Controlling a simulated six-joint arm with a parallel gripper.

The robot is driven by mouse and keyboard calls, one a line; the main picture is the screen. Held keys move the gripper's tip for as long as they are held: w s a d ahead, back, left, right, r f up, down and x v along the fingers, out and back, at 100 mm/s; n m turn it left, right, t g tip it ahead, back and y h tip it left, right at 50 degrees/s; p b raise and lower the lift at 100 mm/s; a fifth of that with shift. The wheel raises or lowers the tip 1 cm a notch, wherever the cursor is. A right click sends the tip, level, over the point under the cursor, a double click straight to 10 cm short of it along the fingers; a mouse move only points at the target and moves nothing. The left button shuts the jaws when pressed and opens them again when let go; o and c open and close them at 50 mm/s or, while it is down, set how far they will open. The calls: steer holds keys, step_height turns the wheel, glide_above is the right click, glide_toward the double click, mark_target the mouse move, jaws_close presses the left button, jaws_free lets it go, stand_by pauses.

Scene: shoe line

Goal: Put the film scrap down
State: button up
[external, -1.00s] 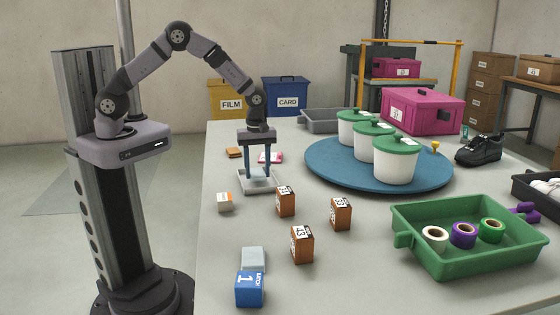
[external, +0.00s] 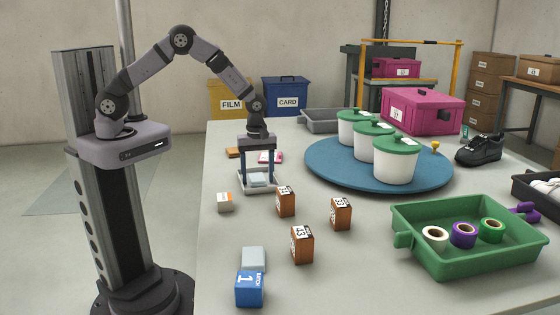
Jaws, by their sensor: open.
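My gripper (external: 257,174) points down over a small pale tray (external: 244,188) near the table's left side. Its two fingers are apart. A pale blue-grey piece, apparently the film scrap (external: 258,180), lies low between the fingers, on or just above the tray. I cannot tell whether a finger still touches it. A similar pale grey-blue block (external: 253,259) lies near the front, behind a blue box (external: 249,290).
Several brown numbered boxes (external: 302,244) stand in front of the tray, with a small orange-and-white box (external: 225,202) to its left. A blue turntable (external: 325,172) carries white tubs with green lids. A green tray (external: 470,262) holds tape rolls.

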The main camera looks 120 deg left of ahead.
mark_target(258, 179)
step_height(258, 179, up, 12)
steer(key=shift+r, duration=0.15)
stand_by(0.5)
steer(key=d+r+m, duration=0.2)
steer(key=d+m, duration=1)
steer(key=d, duration=0.6)
steer(key=s+d+f+m, duration=0.1)
steer(key=s+d+m, duration=0.9)
steer(key=d+m, duration=0.4)
steer(key=shift+s+d+f+m, duration=0.15)
steer(key=shift+s+f+m, duration=0.2)
steer(key=shift+m, duration=0.35)
step_height(258, 179, up, 17)
steer(key=p, duration=1.7)
